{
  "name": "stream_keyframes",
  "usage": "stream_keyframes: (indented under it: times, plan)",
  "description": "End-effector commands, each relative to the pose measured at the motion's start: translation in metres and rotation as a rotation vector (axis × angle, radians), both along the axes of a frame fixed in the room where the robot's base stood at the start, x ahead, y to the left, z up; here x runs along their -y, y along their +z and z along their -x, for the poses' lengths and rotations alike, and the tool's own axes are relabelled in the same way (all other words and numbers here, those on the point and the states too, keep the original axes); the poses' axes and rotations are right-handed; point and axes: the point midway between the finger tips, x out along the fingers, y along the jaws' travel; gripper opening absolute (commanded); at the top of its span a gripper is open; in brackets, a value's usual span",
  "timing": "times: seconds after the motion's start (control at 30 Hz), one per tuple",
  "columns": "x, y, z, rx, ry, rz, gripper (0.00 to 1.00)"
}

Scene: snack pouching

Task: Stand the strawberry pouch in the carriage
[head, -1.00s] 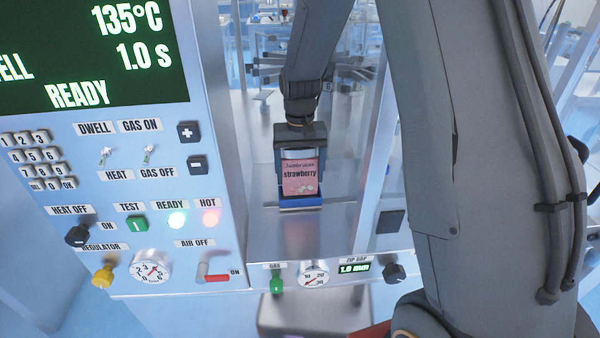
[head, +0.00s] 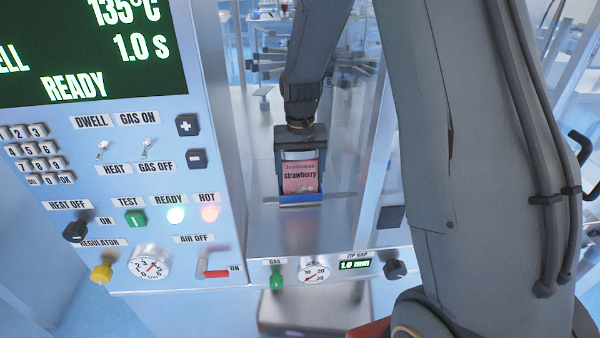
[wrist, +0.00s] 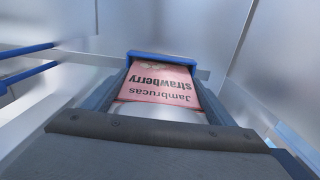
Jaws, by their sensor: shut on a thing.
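The pink strawberry pouch (head: 300,177) is upright between the fingers of my gripper (head: 299,172), label facing the head camera. In the wrist view the pouch (wrist: 160,82) shows between the two fingers, its label upside down. The blue carriage (head: 300,199) is at the pouch's lower end in the head view, and its blue rim (wrist: 160,58) surrounds the far end of the pouch in the wrist view. The pouch's bottom edge is hidden behind the carriage's front wall. I cannot tell whether it rests on the carriage floor.
The control panel (head: 120,175) with switches and knobs stands close at the left. The metal bench (head: 330,235) is bare in front of the carriage. A clear upright panel (head: 375,140) stands to the right. Blue rails (wrist: 30,68) show at the left of the wrist view.

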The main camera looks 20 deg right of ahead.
Motion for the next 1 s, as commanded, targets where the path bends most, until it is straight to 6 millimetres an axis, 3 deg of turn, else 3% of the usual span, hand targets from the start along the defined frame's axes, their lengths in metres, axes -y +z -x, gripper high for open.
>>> stream_keyframes:
  times: [0.73, 0.77, 0.8, 0.9, 1.0]
  plan:
    - [0.000, -0.014, 0.000, 0.000, 0.000, 0.000, 0.56]
    - [0.000, -0.014, 0.000, 0.000, 0.000, 0.000, 0.80]
    - [0.000, -0.014, 0.000, 0.000, 0.000, 0.000, 0.86]
    - [0.000, -0.014, 0.000, 0.000, 0.000, 0.000, 1.00]
    - [0.000, -0.014, 0.000, 0.000, 0.000, 0.000, 1.00]
